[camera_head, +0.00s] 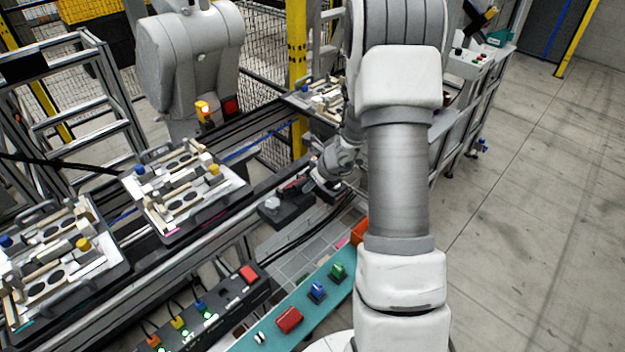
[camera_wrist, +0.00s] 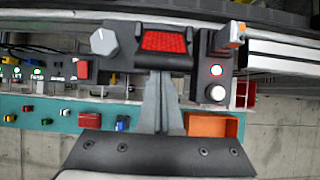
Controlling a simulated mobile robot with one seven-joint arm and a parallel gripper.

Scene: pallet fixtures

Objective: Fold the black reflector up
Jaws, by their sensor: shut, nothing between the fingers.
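The black reflector (camera_wrist: 163,41) has a red patterned face and sits on a black fixture (camera_wrist: 125,56) in the wrist view. Its red face is turned toward the wrist camera. A grey knob (camera_wrist: 104,41) is to its left. My gripper (camera_wrist: 160,78) is shut and empty, with its fingertips at the near edge of the reflector. I cannot tell whether they touch it. In the head view the fixture (camera_head: 287,213) stands beside the conveyor, and my gripper (camera_head: 312,184) is small and partly hidden by my arm there.
Right of the reflector are a lit red button and a white button (camera_wrist: 216,93). An orange bin (camera_wrist: 212,126) lies near my gripper. A teal panel with coloured switches (camera_head: 300,312) and a black button box (camera_head: 205,310) are close by. Pallets (camera_head: 185,195) stand on the conveyor.

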